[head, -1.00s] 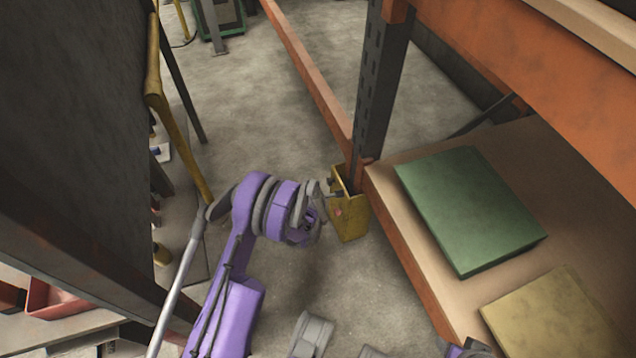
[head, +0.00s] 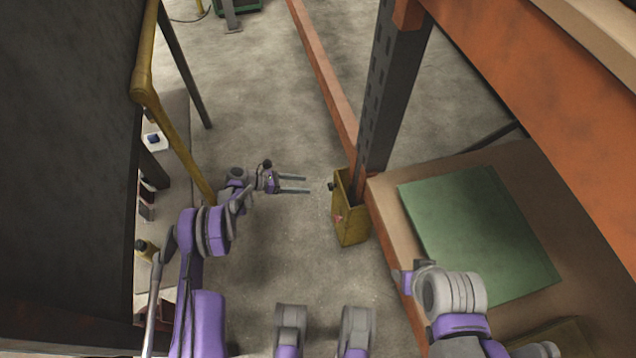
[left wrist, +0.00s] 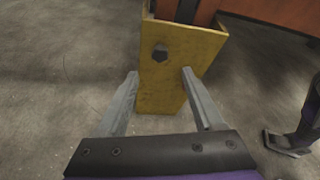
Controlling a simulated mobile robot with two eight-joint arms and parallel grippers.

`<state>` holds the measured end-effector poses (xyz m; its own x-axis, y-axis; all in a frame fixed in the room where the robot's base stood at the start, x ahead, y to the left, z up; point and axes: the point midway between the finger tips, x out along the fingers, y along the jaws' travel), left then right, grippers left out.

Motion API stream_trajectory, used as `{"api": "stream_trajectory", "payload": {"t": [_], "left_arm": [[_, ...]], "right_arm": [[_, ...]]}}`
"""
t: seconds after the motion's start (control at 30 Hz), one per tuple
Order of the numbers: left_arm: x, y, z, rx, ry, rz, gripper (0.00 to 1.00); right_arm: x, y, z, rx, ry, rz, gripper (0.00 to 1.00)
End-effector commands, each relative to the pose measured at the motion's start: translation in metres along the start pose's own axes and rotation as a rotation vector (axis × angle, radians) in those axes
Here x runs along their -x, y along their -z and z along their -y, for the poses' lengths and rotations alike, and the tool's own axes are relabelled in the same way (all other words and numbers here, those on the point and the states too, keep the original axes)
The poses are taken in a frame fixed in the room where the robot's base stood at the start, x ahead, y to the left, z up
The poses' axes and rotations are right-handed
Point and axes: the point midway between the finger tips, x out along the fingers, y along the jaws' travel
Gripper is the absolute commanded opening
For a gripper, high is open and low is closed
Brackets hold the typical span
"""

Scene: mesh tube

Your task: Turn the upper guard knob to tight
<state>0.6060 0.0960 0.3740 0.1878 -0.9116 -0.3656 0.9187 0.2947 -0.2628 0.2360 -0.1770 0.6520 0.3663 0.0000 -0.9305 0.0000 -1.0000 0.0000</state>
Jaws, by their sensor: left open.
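The yellow post guard (head: 351,222) stands on the floor around the foot of the dark rack upright. Its upper knob (head: 331,186) is a small dark knob near the top of its left side. The knob (left wrist: 160,54) also shows in the left wrist view, on the guard's yellow face (left wrist: 180,80). My left gripper (head: 307,184) is open and empty, its fingers pointing right at the knob with a gap between. In the left wrist view the knob lies beyond the fingertips, between their lines. A small reddish spot shows lower on the guard. My right arm shows, but I cannot make out its gripper fingers.
An orange rack with a wooden shelf (head: 390,215) stands right of the guard, a green slab (head: 480,235) on it. A yellow rail (head: 180,140) and a dark panel (head: 70,150) are at the left. The floor between is clear.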

Motion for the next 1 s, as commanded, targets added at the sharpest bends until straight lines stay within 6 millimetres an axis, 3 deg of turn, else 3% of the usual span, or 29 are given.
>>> {"api": "stream_trajectory", "payload": {"t": [0.3, 0.5, 0.93, 1.0], "left_arm": [[-0.060, 0.002, 0.000, 0.000, 0.001, -0.002, 0.69], [-0.088, 0.001, -0.001, 0.001, -0.002, -0.003, 0.69], [-0.099, 0.001, -0.001, 0.002, -0.003, -0.003, 0.69], [-0.099, 0.001, -0.001, 0.002, -0.003, -0.003, 0.58]], "right_arm": [[-0.011, -0.002, 0.000, 0.000, 0.000, 0.000, 0.50], [-0.015, -0.003, 0.000, 0.000, 0.000, -0.001, 0.50], [-0.015, -0.003, 0.000, 0.000, 0.000, -0.001, 0.50], [-0.015, -0.003, 0.000, 0.000, 0.000, -0.001, 0.50]]}}
